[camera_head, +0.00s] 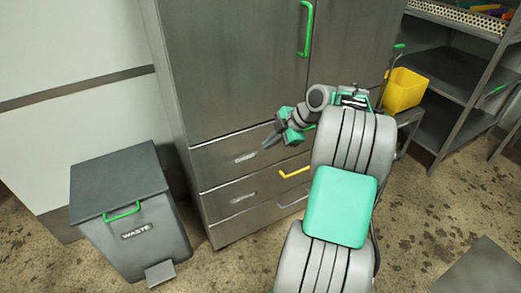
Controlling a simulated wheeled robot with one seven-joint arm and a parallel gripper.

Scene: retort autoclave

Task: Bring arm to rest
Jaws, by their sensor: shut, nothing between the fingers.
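My arm, grey with a green panel, rises from the bottom of the head view and bends left at its top. My gripper (272,141) is at its end, in front of the cabinet's drawers and pointing left and slightly down. Its dark fingers are together, with nothing held. It appears close to the top drawer front, but the exact gap cannot be told. Part of the cabinet is hidden behind my arm.
A grey steel cabinet (230,75) has closed doors and drawers, one with a yellow handle (294,172). A grey waste bin (150,238) stands left, lid shut. A yellow container (404,91) and grey shelving (455,72) are at right. Floor (425,210) is clear right of my arm.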

